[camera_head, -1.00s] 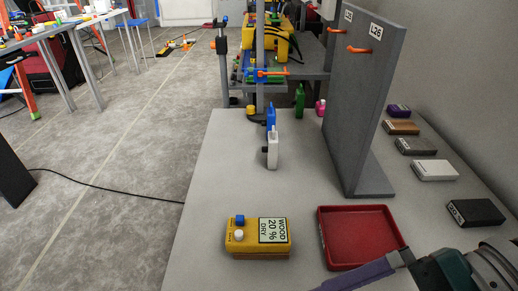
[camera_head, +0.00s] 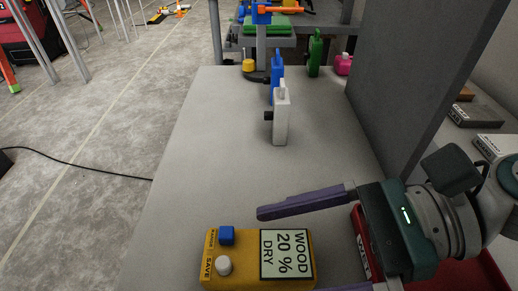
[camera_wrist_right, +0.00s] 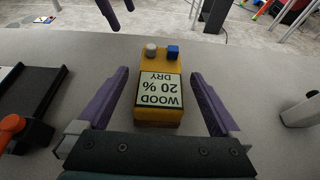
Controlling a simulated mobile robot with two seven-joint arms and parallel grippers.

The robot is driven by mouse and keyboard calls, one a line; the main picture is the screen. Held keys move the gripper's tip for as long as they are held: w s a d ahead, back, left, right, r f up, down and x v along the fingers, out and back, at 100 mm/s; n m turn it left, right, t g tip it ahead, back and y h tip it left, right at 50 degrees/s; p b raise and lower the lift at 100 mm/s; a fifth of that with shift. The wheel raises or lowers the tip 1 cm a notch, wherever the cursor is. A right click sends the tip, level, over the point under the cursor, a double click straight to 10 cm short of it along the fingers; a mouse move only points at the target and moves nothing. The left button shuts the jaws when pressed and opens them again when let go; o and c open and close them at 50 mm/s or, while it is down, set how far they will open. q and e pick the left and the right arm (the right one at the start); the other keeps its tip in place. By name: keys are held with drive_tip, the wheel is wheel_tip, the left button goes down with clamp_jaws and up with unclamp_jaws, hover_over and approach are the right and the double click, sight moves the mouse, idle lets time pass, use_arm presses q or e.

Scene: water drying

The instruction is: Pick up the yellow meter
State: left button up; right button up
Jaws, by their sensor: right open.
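The yellow meter (camera_head: 258,262) lies on the grey table at the bottom of the head view. Its screen reads WOOD 20 % DRY, and it has a blue and a white knob. My right gripper (camera_head: 294,250) is open, with its purple fingers on either side of the meter's screen end. In the right wrist view, the meter (camera_wrist_right: 159,95) sits between the open fingers (camera_wrist_right: 158,73), with gaps on both sides. The finger height above the table is hard to judge.
A red tray (camera_head: 478,272) lies partly hidden beneath my right gripper. A grey upright panel (camera_head: 425,80) stands at the right. White (camera_head: 280,118), blue (camera_head: 277,70) and green (camera_head: 314,55) bottles stand farther back. The table's middle is clear.

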drive_tip(key=x, duration=0.3)
drive_tip(key=shift+r, duration=0.1)
drive_tip(key=shift+d, duration=0.1)
clamp_jaws()
idle(0.6)
